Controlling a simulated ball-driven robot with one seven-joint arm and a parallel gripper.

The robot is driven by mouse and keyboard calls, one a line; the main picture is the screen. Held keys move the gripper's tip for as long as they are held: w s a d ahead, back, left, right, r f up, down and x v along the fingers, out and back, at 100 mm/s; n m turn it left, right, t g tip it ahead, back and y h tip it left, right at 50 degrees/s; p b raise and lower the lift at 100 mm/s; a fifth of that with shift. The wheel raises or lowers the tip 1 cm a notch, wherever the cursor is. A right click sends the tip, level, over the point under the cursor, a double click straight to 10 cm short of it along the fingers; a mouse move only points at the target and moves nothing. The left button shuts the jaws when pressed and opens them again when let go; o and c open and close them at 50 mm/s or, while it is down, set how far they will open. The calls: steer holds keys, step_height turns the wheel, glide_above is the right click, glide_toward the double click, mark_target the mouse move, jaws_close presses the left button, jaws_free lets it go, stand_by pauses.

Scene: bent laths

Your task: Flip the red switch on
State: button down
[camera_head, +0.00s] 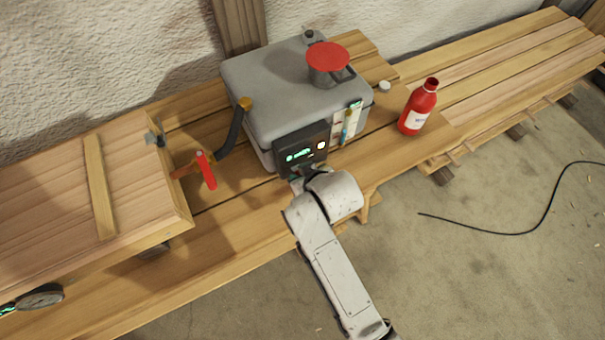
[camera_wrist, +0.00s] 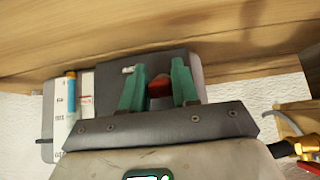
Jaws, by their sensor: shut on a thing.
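The red switch (camera_wrist: 160,86) shows in the wrist view between the two green fingers of my gripper (camera_wrist: 158,78), against a dark panel (camera_wrist: 199,64). My gripper is shut on it; the fingers hide part of it, and I cannot tell which way it is tipped. In the head view my gripper (camera_head: 297,172) is at the lower front of the dark control panel (camera_head: 302,150) of a grey box (camera_head: 258,92). The panel has a lit green display and a small bright light. The switch is hidden there.
The box stands on a plank bench (camera_head: 240,205). A red-topped container (camera_head: 328,62) is on the box. A dark hose (camera_head: 232,132) hangs at the box's left. A cable (camera_head: 500,230) lies on the floor.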

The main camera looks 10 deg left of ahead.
steer(key=c, duration=0.9)
jaws_free()
steer(key=v, duration=1)
steer(key=shift+s+d+r, duration=0.1)
steer(key=shift+s+r, duration=0.1)
steer(key=shift+r, duration=0.1)
steer(key=s+d+f+m+g+h, duration=0.1)
steer(key=s+d+f+m, duration=0.1)
steer(key=s+d, duration=0.5)
steer(key=s+d+f+m+g+h+b, duration=0.1)
steer(key=s+d+f+m+g+h, duration=0.1)
steer(key=s+d, duration=0.5)
steer(key=s+d+f+m+g+h, duration=0.1)
steer(key=s+d+f+m+g, duration=0.1)
steer(key=s+d, duration=0.5)
steer(key=shift+s+d+f+m+h+b, duration=0.15)
steer(key=shift+d+f+m, duration=0.15)
steer(key=shift+d, duration=0.75)
steer(key=shift+s+d+f+m+h+b, duration=0.1)
steer(key=shift+d+f+m, duration=0.25)
steer(key=shift+d, duration=0.75)
steer(key=shift+s+d+f+m+h+b, duration=0.15)
steer(key=shift+d+f, duration=0.3)
steer(key=shift+d, duration=0.6)
